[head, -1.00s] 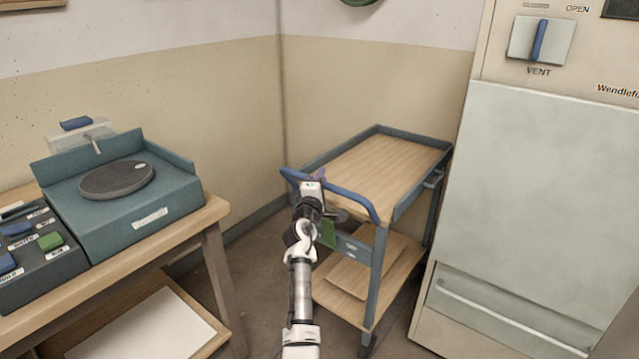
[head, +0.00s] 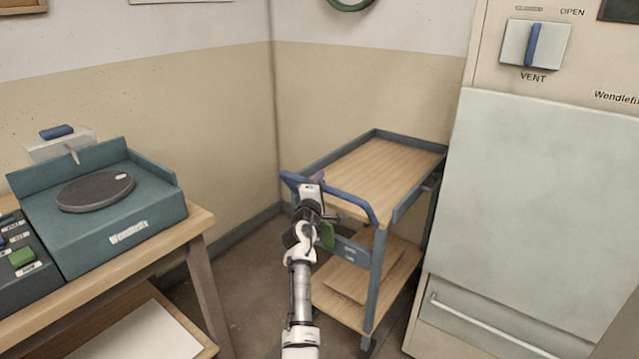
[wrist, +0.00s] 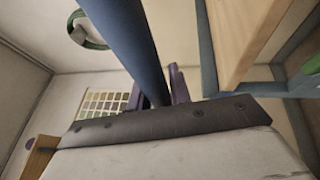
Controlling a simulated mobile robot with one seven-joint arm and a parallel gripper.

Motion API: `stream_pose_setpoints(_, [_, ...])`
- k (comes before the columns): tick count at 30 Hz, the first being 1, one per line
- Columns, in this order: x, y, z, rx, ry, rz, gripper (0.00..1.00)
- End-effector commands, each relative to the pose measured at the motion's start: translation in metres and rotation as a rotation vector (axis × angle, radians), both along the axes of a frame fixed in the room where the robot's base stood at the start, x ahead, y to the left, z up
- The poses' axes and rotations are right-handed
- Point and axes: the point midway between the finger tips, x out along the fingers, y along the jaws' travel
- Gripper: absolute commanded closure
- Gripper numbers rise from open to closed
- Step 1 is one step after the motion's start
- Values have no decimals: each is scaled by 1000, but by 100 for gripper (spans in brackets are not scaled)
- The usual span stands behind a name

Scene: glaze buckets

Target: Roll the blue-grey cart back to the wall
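The blue-grey cart (head: 371,265) stands in the corner between the back wall and a large cream cabinet. It has wooden shelves and a blue push handle (head: 349,200) on its near end. My gripper (head: 313,180) is at the left part of this handle. In the wrist view the handle (wrist: 134,45) runs between the two purple fingers (wrist: 160,88), which look closed around it. The cart's far end is close to the back wall (head: 400,90); whether it touches is hidden.
A wooden table (head: 190,228) with a teal wheel unit (head: 140,208) stands at the left. The cream cabinet (head: 540,200) with a vent switch stands close at the cart's right. Bare floor (head: 235,290) lies between table and cart.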

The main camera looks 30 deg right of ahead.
Motion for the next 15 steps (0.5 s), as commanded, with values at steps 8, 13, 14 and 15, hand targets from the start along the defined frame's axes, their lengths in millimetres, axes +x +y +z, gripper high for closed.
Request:
stream_pose_setpoints(8, [0, -1, 3, -2, -4, 0, 59])
stream_pose_setpoints(13, [0, -1, 2, -1, -3, -1, 59])
stream_pose_setpoints(14, [-1, 0, 2, -1, -3, -1, 59])
stream_pose_setpoints(15, [-1, 0, 2, -1, -3, -1, 59])
